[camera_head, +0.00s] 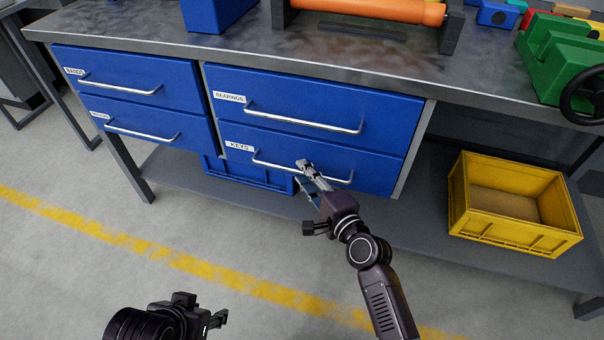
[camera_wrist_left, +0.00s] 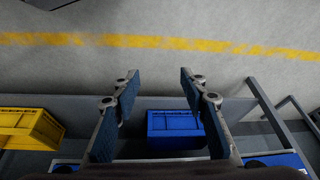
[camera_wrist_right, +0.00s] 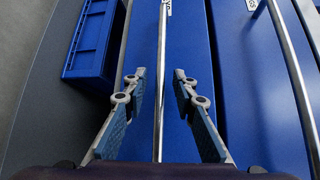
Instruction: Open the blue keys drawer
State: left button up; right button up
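The blue keys drawer (camera_head: 375,172) is the lower right drawer of the bench, labelled KEYS, and looks closed. Its silver bar handle (camera_head: 278,165) runs across the front. My right gripper (camera_head: 310,178) is in front of this handle, right of its middle. In the right wrist view my right gripper (camera_wrist_right: 160,78) is open, and the handle (camera_wrist_right: 162,60) passes between its fingers in the picture. Whether the bar lies within their depth is hard to tell. My left gripper (camera_head: 216,322) is low at the front left; it shows open and empty in the left wrist view (camera_wrist_left: 156,78).
The bearings drawer (camera_head: 385,118) is directly above, with a similar handle (camera_head: 305,120). Two more blue drawers are on the left. A blue crate (camera_head: 255,178) and a yellow crate (camera_head: 515,230) stand on the lower shelf. The floor in front is clear.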

jog(key=shift+w+a, duration=0.3)
jog(key=shift+w, duration=0.3)
pick_arm(q)
jog(key=shift+w+d+r+t, duration=0.15)
jog(key=shift+w+t, duration=0.05)
jog(key=shift+w, duration=0.3)
jog(key=shift+w+d+r+t, duration=0.15)
jog(key=shift+w+t, duration=0.05)
jog(key=shift+w, duration=0.25)
pick_arm(e)
jog(key=shift+c, duration=0.2)
grip_shut()
jog(key=shift+f, duration=0.1)
